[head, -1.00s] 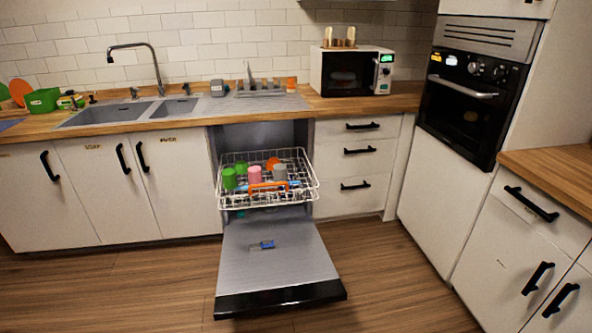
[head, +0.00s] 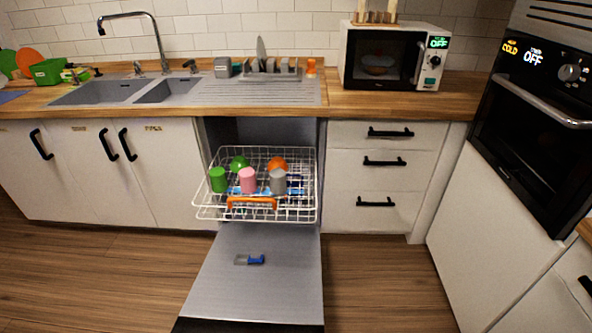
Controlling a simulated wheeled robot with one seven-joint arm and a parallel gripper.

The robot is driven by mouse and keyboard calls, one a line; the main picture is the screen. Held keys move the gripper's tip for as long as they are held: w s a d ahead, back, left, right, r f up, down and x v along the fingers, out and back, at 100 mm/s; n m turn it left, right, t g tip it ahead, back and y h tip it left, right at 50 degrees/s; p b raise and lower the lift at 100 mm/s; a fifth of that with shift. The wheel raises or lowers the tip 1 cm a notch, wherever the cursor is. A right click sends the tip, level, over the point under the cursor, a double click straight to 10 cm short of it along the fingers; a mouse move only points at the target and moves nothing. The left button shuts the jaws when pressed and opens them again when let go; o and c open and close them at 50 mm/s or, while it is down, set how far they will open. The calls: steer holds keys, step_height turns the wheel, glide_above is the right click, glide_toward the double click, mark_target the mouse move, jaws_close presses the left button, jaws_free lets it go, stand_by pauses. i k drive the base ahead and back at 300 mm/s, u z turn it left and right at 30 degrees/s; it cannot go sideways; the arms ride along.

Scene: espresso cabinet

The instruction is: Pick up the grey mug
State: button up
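In the head view, the grey mug (head: 278,181) stands in the pulled-out upper dishwasher rack (head: 212,206), at the right of a front row. A pink mug (head: 247,180) is just left of it, and a green mug (head: 218,179) is further left. An orange round item (head: 277,164) sits behind the grey mug, and a green round item (head: 240,163) is behind the pink one. The grey mug's handle cannot be made out. My gripper is not in view.
The dishwasher door (head: 262,288) is folded down into the floor space, with a small blue-and-grey item (head: 249,260) on it. Drawers (head: 382,175) are shut on the right. A microwave (head: 392,57) and sink (head: 110,92) are on the counter. Wooden floor is clear on both sides.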

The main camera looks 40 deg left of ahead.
mark_target(276, 176)
steer(key=z, duration=0.05)
steer(key=i, duration=0.7)
steer(key=u, duration=2.15)
steer(key=i, duration=0.5)
steer(key=z, duration=0.15)
